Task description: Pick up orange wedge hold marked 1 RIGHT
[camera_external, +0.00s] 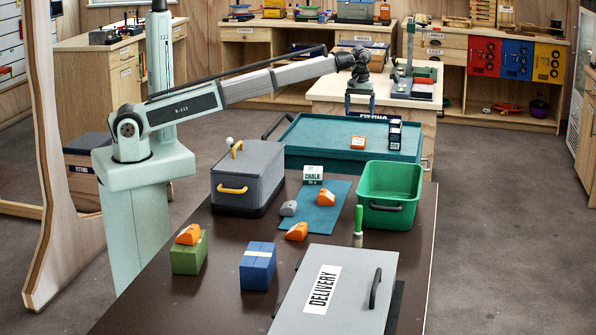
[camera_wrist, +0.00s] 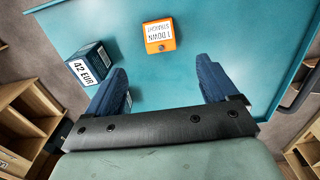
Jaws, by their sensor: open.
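My gripper (camera_external: 360,103) is open and empty above the teal tray (camera_external: 300,150); its two blue fingers (camera_wrist: 160,80) spread in the wrist view. An orange block (camera_external: 358,143) lies in that tray; in the wrist view its label (camera_wrist: 159,35) appears to read "1 DOWN STRAIGHT", ahead of the fingers and apart from them. Other orange wedge holds are far from my gripper: one on the teal mat (camera_external: 326,197), one on the dark table (camera_external: 297,231), one on a green block (camera_external: 188,235). I cannot read "1 RIGHT" on any of them.
A dark box marked 42 EUR (camera_wrist: 90,64) stands in the tray close to the left finger; it also shows in the external view (camera_external: 394,136). A green bin (camera_external: 388,180), grey lidded box (camera_external: 248,165), grey wedge (camera_external: 289,208) and DELIVERY box (camera_external: 345,265) occupy the dark table.

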